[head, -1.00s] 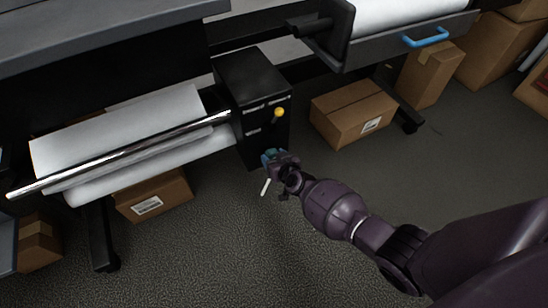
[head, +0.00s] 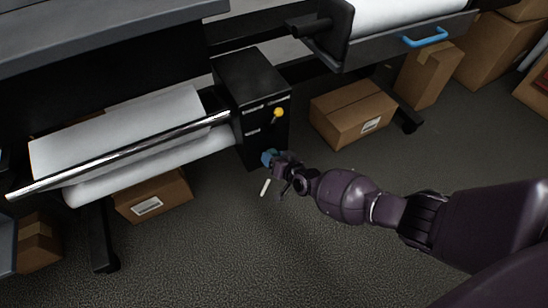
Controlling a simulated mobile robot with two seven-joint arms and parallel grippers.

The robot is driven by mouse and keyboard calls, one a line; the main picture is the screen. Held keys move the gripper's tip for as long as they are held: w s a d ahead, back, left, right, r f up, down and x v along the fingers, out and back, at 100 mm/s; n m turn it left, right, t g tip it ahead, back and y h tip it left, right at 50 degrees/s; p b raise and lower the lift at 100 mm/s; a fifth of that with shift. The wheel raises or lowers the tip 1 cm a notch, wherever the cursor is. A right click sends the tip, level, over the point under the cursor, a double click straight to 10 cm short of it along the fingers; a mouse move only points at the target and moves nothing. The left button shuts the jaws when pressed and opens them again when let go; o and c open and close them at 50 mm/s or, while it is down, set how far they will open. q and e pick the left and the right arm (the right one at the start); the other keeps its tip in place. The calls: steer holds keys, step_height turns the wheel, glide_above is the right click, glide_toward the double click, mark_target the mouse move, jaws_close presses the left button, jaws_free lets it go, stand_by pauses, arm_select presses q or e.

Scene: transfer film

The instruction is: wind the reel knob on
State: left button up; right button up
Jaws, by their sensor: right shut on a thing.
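The reel knob (head: 267,158) is a small blue piece low on the front of a black box (head: 249,90) at the right end of the roll. My right gripper (head: 273,160) is shut on the knob, and its fingers hide part of it. My left gripper is not in view.
A white film roll (head: 150,165) and a shiny bar (head: 120,152) lie left of the box. Cardboard boxes stand under the machine, one (head: 352,110) right of the black box. A drawer with a blue handle (head: 425,38) is upper right. The front floor is clear.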

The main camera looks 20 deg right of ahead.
steer(key=shift+s+d+f+m, duration=0.1)
steer(key=shift+f+m, duration=0.05)
steer(key=shift+m, duration=0.25)
steer(key=shift+y, duration=0.4)
steer(key=o, duration=0.9)
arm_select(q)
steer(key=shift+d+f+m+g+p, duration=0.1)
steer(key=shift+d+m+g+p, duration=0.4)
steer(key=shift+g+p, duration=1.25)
arm_select(e)
steer(key=shift+p+v, duration=0.6)
steer(key=shift+v, duration=4.8)
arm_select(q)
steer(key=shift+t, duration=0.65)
